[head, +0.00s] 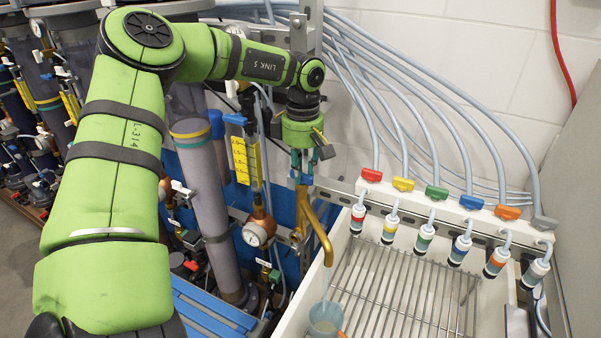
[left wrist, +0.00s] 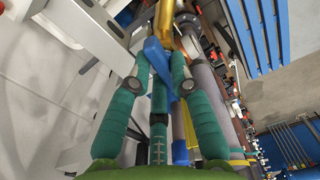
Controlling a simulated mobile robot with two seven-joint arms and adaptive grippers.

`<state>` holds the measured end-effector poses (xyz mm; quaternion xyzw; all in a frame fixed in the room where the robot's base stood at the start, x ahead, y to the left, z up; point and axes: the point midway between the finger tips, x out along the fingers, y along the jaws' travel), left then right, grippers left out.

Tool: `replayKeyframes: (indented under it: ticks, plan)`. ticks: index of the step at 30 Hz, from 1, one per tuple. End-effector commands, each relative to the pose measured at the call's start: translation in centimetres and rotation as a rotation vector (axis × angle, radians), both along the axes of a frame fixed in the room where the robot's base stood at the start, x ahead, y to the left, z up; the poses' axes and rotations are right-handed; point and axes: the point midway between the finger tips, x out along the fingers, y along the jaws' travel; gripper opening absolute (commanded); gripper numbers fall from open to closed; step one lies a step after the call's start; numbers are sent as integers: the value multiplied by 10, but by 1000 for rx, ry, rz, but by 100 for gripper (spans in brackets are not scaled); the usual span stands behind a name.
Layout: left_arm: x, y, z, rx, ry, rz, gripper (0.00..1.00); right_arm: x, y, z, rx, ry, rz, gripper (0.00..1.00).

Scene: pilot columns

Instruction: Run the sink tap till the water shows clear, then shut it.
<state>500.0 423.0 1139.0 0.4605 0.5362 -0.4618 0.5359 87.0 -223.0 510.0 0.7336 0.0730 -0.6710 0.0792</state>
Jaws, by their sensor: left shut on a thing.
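The brass sink tap (head: 321,236) stands at the left edge of the white sink (head: 291,318), its spout bent down over the basin. My left gripper (head: 301,172) is above the tap, pointing down, shut on the blue tap lever (left wrist: 156,58). In the left wrist view the gripper's teal fingers (left wrist: 159,62) lie on both sides of this lever. A pale streak shows below the spout, above a grey-blue cup (head: 325,317); how clear the water is I cannot tell. My right gripper is not in view.
A wire rack (head: 400,290) covers the sink floor. Several sampling outlets with coloured handles (head: 437,193) line the back wall. A pressure gauge (head: 256,235) and grey columns (head: 207,200) stand close left of the tap. A blue slatted bench (head: 215,310) is at front left.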

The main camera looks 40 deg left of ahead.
Motion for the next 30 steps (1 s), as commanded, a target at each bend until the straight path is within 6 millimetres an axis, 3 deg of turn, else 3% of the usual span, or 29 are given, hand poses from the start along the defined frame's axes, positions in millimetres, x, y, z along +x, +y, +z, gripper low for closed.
replayKeyframes:
  ticks: [9, 17, 24, 30]
  plan:
    - [-3, -3, -2, -8, 12, -236, 0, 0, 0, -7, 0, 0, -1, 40]
    - [-3, -3, -2, -8, 13, -247, 0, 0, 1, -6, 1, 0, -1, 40]
    - [-3, -4, -2, -11, 10, -453, 0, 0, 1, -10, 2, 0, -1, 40]
    - [-3, -5, -1, -11, 10, -491, 0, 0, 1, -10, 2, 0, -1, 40]
